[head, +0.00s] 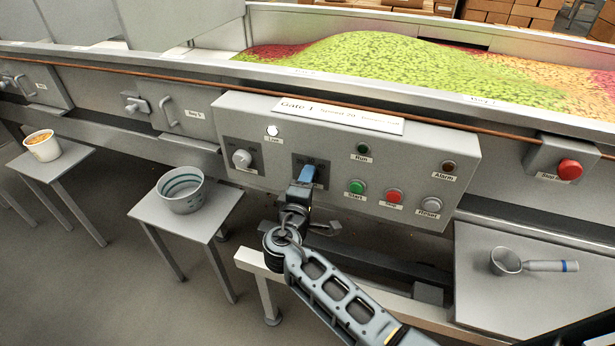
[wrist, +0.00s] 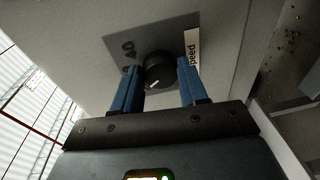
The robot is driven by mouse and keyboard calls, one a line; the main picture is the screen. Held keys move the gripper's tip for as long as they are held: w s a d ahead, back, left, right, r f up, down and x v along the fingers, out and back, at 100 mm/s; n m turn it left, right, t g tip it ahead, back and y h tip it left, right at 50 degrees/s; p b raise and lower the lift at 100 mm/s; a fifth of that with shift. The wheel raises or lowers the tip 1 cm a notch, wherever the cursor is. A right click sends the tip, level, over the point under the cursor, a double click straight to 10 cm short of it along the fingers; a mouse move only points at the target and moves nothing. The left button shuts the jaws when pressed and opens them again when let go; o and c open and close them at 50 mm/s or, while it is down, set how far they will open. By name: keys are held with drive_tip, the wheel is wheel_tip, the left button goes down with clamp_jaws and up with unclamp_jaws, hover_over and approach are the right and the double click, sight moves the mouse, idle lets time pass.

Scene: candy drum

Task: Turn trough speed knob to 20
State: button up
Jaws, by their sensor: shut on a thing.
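The trough speed knob (wrist: 160,75) is a round black knob on a dark square plate, seen in the wrist view. Its white pointer mark faces the lower left of that view. Part of the dial shows "40"; other numbers are hidden or too dark to read. A white label beside it reads "Speed", turned over. My gripper (wrist: 158,66) has a blue finger on each side of the knob and is shut on it. In the head view my gripper (head: 307,174) covers the knob on the grey control panel (head: 225,130).
A second knob (head: 242,158), a green Start button (head: 357,187) and red Stop button (head: 393,196) sit nearby. A bowl (head: 181,191) and a metal scoop (head: 507,262) stand on side tables.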

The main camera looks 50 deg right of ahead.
drive_tip(key=shift+a+n+p, duration=0.1)
drive_tip(key=shift+n+p, duration=0.6)
drive_tip(key=shift+n, duration=0.5)
drive_tip(key=shift+g, duration=0.3)
drive_tip(key=o, duration=1.1)
drive_tip(key=shift+c, duration=0.2)
drive_tip(key=v, duration=0.7)
drive_tip(key=shift+s+a, duration=0.2)
drive_tip(key=shift+a, duration=0.15)
